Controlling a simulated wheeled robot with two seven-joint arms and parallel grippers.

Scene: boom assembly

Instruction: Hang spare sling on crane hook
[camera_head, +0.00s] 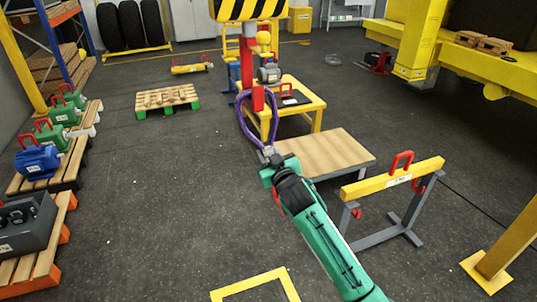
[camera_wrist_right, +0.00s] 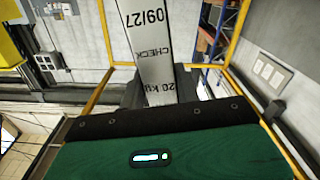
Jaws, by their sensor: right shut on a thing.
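The purple sling (camera_head: 241,115) is a loop standing up from my right gripper (camera_head: 269,154), which is shut on its lower end. In the head view the top of the loop overlaps the red crane hook (camera_head: 258,99), below the striped hook block (camera_head: 236,9). I cannot tell whether the loop is around the hook or only in front of it. In the right wrist view a pale tag (camera_wrist_right: 152,50) with "09/27 CHECK" and "20 kN" stands beyond the green gripper body; the fingertips are hidden. My left gripper is not in view.
A yellow table (camera_head: 315,104) with a motor (camera_head: 269,74) stands behind the sling. A wooden-topped platform (camera_head: 325,153) is to the right of my gripper, with a yellow beam on grey trestles (camera_head: 378,185) nearer. Floor at left is open up to a pallet (camera_head: 167,99).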

